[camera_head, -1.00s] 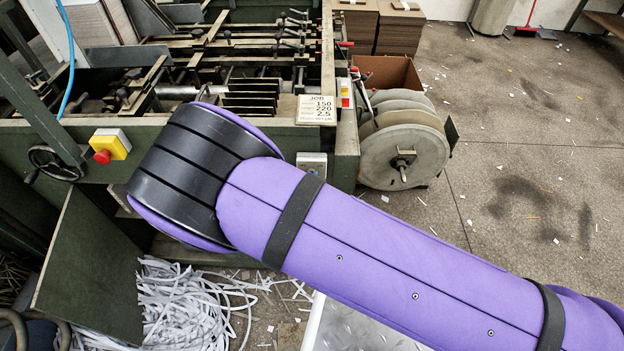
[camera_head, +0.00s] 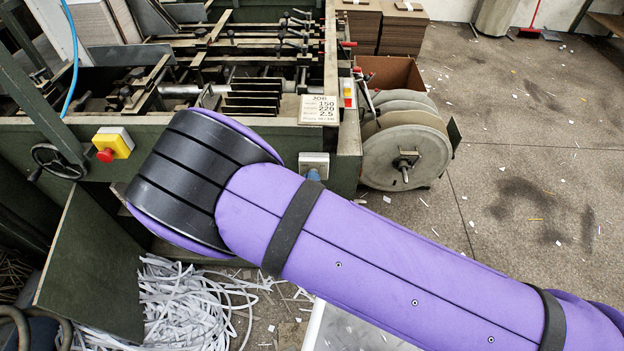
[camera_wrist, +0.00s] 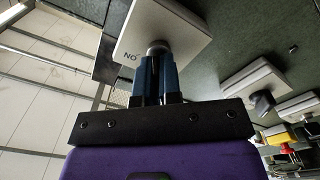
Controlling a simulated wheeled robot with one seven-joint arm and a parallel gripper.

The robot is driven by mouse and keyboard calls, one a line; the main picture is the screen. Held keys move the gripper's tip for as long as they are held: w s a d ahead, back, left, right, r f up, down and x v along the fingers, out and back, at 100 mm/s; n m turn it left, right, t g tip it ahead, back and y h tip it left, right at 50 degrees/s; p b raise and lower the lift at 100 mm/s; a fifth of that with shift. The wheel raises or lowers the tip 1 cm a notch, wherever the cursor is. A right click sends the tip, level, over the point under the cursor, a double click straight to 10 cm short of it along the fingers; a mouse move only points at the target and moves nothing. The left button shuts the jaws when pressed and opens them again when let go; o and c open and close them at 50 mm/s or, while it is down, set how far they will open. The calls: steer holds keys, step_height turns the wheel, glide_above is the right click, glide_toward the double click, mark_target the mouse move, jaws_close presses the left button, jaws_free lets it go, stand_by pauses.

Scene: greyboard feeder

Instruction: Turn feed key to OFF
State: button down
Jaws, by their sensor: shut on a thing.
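The feed key's white switch box (camera_head: 314,160) is on the green machine's front panel in the head view, partly hidden by my arm. In the wrist view the switch plate (camera_wrist: 178,28) fills the top, with lettering that reads "NO" upside down. A round metal collar (camera_wrist: 158,46) stands out from the plate. My gripper (camera_wrist: 157,64) has its blue fingers closed together at this collar, shut on the key, which is mostly hidden between them. In the head view a bit of blue gripper (camera_head: 312,175) shows just under the box. The key's exact angle cannot be told.
A yellow box with a red button (camera_head: 112,144) and a handwheel (camera_head: 58,162) sit on the panel at left. A reel (camera_head: 404,158) stands right of the switch. Another switch with a black knob (camera_wrist: 262,102) is nearby. Paper strips (camera_head: 190,305) lie below.

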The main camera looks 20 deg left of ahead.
steer(key=shift+f+n, duration=0.1)
steer(key=shift+n, duration=0.4)
steer(key=c, duration=1.3)
jaws_free()
steer(key=shift+s, duration=0.15)
